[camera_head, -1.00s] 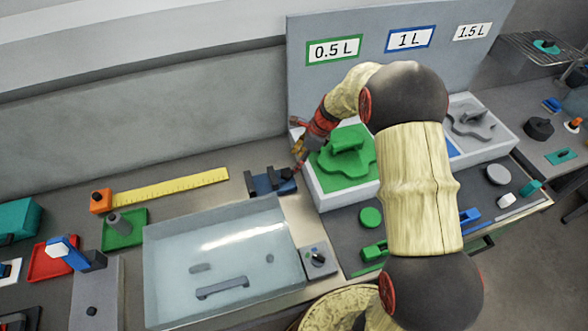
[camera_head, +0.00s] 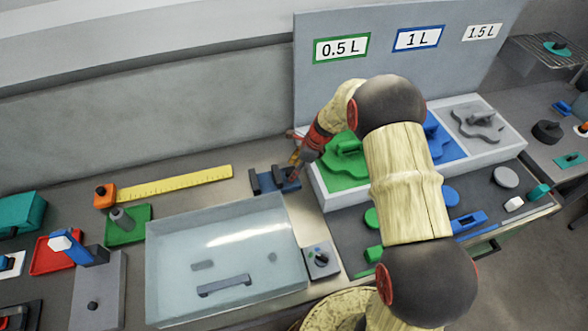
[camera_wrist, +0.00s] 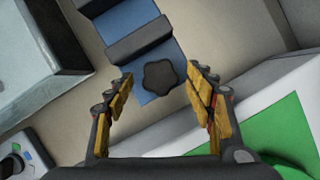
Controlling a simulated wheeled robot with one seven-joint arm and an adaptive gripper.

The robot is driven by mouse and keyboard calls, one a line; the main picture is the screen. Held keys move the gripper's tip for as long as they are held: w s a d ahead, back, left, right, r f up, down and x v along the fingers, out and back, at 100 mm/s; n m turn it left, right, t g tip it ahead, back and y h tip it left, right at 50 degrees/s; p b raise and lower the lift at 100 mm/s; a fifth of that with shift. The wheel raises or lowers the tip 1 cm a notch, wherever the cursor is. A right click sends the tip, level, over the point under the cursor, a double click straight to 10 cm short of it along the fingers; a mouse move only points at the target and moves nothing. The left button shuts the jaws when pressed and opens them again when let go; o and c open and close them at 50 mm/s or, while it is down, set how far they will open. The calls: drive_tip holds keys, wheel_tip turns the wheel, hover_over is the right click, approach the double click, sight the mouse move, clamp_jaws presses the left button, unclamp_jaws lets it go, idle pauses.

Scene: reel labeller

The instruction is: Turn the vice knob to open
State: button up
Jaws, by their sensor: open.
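The vice (camera_head: 267,183) is a small blue base with dark jaw blocks, behind the right end of the clear basin. In the wrist view the vice (camera_wrist: 140,40) runs down from the top, and its dark lobed knob (camera_wrist: 164,76) lies at its near end. My gripper (camera_wrist: 160,92) is open, with one yellow-padded finger on each side of the knob. Gaps show between the knob and both fingers, and I cannot tell the height difference. In the head view my gripper (camera_head: 295,170) is at the right end of the vice and hides the knob.
The clear basin (camera_head: 225,255) stands in front of the vice. The white block with the green tray (camera_head: 343,175) is close on the right, below the labelled panel (camera_head: 400,75). A knob box (camera_head: 320,260) sits beside the basin. A yellow ruler (camera_head: 175,185) lies to the left.

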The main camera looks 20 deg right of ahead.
drive_tip(key=shift+c, duration=0.8)
drive_tip(key=c, duration=1)
drive_tip(key=shift+n, duration=0.3)
drive_tip(key=n, duration=0.1)
drive_tip(key=n+g+p, duration=0.1)
drive_tip(key=shift+w+n+y, duration=0.2)
drive_tip(key=shift+n+y, duration=0.1)
drive_tip(key=shift+n, duration=0.1)
drive_tip(key=n+g, duration=0.1)
drive_tip(key=n, duration=0.2)
drive_tip(key=shift+w+n+g, duration=0.15)
drive_tip(key=shift+n+g, duration=0.15)
drive_tip(key=shift+g, duration=0.1)
drive_tip(key=n+g, duration=0.1)
drive_tip(key=n, duration=0.1)
drive_tip(key=n+g+p, duration=0.1)
drive_tip(key=n, duration=0.2)
drive_tip(key=shift+w+h, duration=0.2)
drive_tip(key=shift+h, duration=0.2)
